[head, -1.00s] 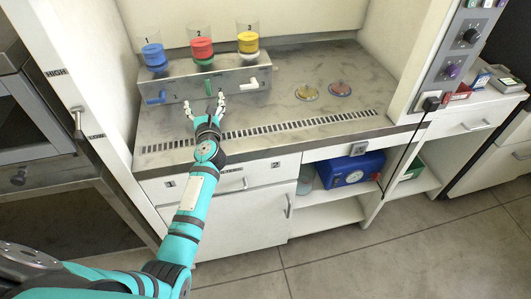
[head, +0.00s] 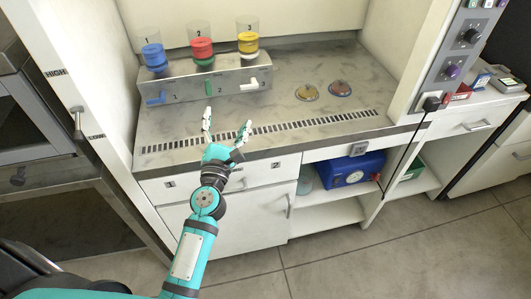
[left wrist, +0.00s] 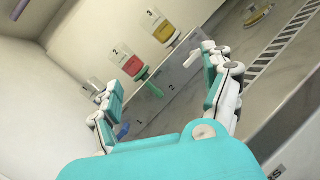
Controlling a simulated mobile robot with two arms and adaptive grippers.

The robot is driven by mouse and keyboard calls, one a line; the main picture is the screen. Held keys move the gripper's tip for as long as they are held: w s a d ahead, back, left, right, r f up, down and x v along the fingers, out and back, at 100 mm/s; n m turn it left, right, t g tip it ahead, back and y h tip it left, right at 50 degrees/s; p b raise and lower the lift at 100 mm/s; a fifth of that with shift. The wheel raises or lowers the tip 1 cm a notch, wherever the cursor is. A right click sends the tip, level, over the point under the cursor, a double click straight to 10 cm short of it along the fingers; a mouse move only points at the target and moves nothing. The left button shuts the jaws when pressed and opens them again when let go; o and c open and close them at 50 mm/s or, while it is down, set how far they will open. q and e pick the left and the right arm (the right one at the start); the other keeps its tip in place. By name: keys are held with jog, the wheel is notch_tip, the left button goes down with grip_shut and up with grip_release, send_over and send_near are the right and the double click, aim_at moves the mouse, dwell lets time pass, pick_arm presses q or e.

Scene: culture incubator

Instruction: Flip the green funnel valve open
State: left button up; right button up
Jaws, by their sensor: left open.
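The green valve handle (head: 208,88) stands upright on the front of the metal funnel stand (head: 225,84), at number 2, below the red funnel (head: 202,48). In the left wrist view the green handle (left wrist: 153,89) shows between my fingers. My left gripper (head: 226,121) is open and empty over the counter, in front of the stand and apart from the handle. Its spread fingers also show in the left wrist view (left wrist: 162,73). My right gripper is not in view.
A blue handle (head: 156,98) and a white handle (head: 249,86) lie sideways on the stand, either side of the green one. Blue (head: 153,54) and yellow (head: 248,42) funnels stand above. Two round dishes (head: 323,91) lie right; the counter between is clear.

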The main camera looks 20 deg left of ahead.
pick_arm(q)
jog(key=s+d+f+m+g+h, duration=0.1)
jog(key=s+d+m+h, duration=0.1)
jog(key=d+m+h, duration=0.3)
jog(key=s+d+f+m+g+h, duration=0.1)
jog(key=d+m+h, duration=0.4)
jog(key=m, duration=0.7)
jog(key=shift+s+d+g+h, duration=0.4)
jog(key=shift+s+d+g, duration=0.1)
jog(key=shift+s+d, duration=0.65)
jog(key=shift+a, duration=0.1)
